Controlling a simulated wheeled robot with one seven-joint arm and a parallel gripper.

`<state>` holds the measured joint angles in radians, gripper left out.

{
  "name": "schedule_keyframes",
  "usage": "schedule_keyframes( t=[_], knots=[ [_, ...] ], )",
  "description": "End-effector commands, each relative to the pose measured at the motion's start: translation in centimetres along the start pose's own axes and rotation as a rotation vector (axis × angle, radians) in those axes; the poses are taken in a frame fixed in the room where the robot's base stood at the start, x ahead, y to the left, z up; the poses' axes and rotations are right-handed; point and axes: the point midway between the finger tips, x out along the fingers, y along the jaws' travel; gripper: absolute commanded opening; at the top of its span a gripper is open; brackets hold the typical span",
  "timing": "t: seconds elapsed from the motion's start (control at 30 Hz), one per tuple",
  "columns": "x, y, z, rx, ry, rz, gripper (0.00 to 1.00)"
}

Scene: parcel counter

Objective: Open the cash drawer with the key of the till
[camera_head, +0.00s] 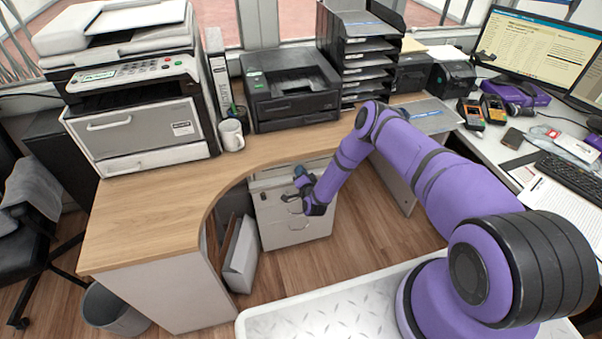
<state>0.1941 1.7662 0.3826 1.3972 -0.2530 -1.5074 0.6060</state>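My gripper (293,190) is in front of the upper part of a light grey drawer cabinet (315,224) under the curved wooden counter. Its fingers are small and dark here, and I cannot tell whether they are apart or hold anything. The cabinet has pull handles on its front, and its drawers look shut. A small dark spot, perhaps a lock, shows near its upper left. I cannot make out a key, nor a till that I can name for sure. My arm hides part of the cabinet's right side.
The wooden counter (150,205) curves above the cabinet. It bears a large printer (140,130), a white mug (231,135), a black printer (290,90) and a tray stack (358,55). A bin (112,308) and chair stand left. The right desk is crowded; some floor is clear.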

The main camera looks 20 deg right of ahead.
Motion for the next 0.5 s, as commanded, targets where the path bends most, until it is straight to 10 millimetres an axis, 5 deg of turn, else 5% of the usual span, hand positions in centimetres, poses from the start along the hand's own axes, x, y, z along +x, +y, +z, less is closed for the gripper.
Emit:
schedule_keyframes(
  t=[0.5],
  knots=[
    [0.08, -0.16, 0.00, -0.011, 0.001, -0.003, 0.30]
  ],
)
